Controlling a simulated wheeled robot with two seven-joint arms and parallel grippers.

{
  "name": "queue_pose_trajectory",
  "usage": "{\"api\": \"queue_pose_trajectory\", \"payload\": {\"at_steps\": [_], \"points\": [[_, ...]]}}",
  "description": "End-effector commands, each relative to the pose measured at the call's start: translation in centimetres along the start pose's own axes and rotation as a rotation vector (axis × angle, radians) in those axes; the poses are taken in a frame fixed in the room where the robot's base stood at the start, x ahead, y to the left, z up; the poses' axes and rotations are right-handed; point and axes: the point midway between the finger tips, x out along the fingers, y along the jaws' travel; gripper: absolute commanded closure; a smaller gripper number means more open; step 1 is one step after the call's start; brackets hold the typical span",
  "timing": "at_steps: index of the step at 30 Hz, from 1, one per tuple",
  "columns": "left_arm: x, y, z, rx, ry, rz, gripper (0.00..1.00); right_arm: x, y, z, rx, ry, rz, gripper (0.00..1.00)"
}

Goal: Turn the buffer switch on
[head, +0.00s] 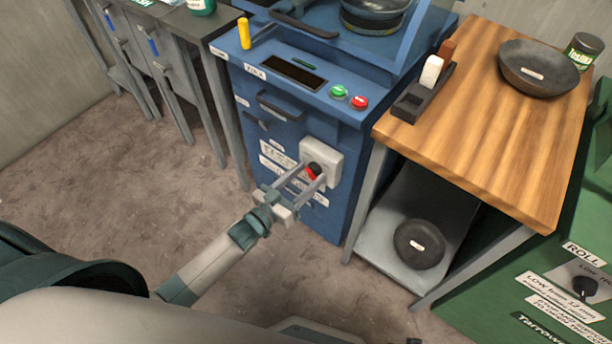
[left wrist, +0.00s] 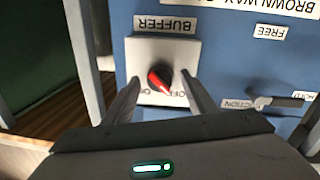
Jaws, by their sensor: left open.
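The buffer switch is a round dark knob with a red pointer (left wrist: 158,80) on a pale square plate (left wrist: 154,49), under an upside-down BUFFER label (left wrist: 165,24) in the left wrist view. Small ON/OFF lettering beside the knob is partly hidden, so its setting is hard to read. In the head view the plate (head: 333,158) is on the front of the blue machine, with the red of the knob (head: 313,171) showing. My left gripper (head: 314,175) is open, its fingers on either side of the knob; contact cannot be told. My right gripper is out of view.
The blue machine (head: 330,107) has handles, a green button (head: 338,92) and a red button (head: 360,102).

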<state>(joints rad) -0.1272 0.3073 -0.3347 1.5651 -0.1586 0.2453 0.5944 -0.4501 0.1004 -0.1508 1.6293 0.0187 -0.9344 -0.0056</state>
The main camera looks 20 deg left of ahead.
Motion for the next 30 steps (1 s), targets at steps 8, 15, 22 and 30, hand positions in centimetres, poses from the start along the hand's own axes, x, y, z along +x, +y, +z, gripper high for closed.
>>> {"api": "queue_pose_trajectory", "payload": {"at_steps": [8,15,22,30], "points": [[0.0,0.0,0.0,0.000,0.000,0.000,0.90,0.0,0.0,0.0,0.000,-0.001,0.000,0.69],[0.0,0.0,0.0,0.012,-0.001,0.000,0.90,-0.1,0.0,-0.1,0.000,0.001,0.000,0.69],[0.0,0.0,-0.1,0.077,-0.006,-0.001,0.90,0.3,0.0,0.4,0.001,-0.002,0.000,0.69],[-0.1,0.0,-0.2,0.252,-0.019,-0.004,0.90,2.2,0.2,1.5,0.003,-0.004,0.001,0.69]]}}
